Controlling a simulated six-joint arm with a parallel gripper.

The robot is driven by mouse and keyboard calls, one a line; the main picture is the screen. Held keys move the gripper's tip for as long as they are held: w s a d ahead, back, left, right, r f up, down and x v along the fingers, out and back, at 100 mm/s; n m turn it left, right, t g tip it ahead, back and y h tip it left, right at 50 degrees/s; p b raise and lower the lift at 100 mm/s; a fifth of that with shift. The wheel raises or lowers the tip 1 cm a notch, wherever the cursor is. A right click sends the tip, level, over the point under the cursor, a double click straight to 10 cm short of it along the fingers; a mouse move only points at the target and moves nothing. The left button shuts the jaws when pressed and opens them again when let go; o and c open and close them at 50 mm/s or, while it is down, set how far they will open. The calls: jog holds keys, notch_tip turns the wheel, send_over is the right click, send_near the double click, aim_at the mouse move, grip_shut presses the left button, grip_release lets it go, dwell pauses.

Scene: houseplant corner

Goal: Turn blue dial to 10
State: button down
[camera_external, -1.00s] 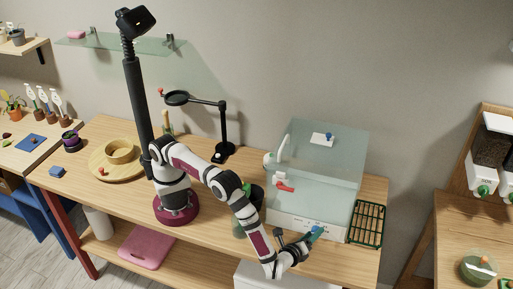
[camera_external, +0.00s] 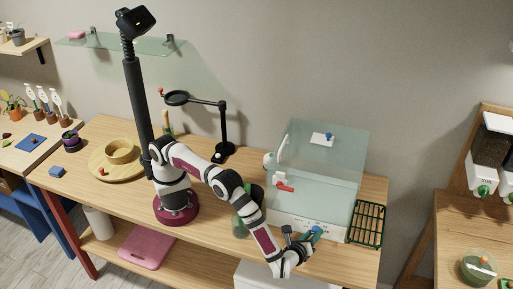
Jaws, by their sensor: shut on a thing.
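The blue dial (camera_external: 317,230) is on the white front panel (camera_external: 283,220) of a clear glass-like box (camera_external: 327,182) on the wooden bench. My gripper (camera_external: 312,236) is at the panel's right part, shut on the blue dial. The gripper covers part of the dial. The dial's marks are too small to read in this view, so I cannot tell which number it points at.
A dark green wire rack (camera_external: 367,223) stands just right of the box. A red lever (camera_external: 285,187) shows on the box. A green bottle (camera_external: 242,222) stands behind my forearm. A black magnifier stand (camera_external: 224,135) is farther back. The bench's front right is clear.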

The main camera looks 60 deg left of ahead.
jog(key=m+g+y, duration=0.1)
jog(key=m, duration=0.1)
jog(key=shift+w+d+m+g, duration=0.1)
jog(key=shift+m+g, duration=0.3)
jog(key=shift+m+g+y, duration=0.6)
jog(key=shift+m+y, duration=0.1)
jog(key=shift+m, duration=0.3)
jog(key=c, duration=0.5)
grip_release()
jog(key=shift+w, duration=0.1)
jog(key=shift+r, duration=0.15)
jog(key=r, duration=0.4)
jog(key=shift+s+d+r, duration=0.2)
jog(key=shift+s+r, duration=0.05)
jog(key=shift+s, duration=0.1)
jog(key=s+d+r, duration=0.1)
jog(key=s+r, duration=0.1)
jog(key=s, duration=0.1)
jog(key=s+d+r, duration=0.1)
jog(key=s+r, duration=0.1)
jog(key=s, duration=0.2)
jog(key=s+r, duration=0.2)
jog(key=s, duration=0.1)
jog(key=shift+s+d+r, duration=0.15)
jog(key=shift+s+d, duration=0.15)
jog(key=shift+d, duration=0.1)
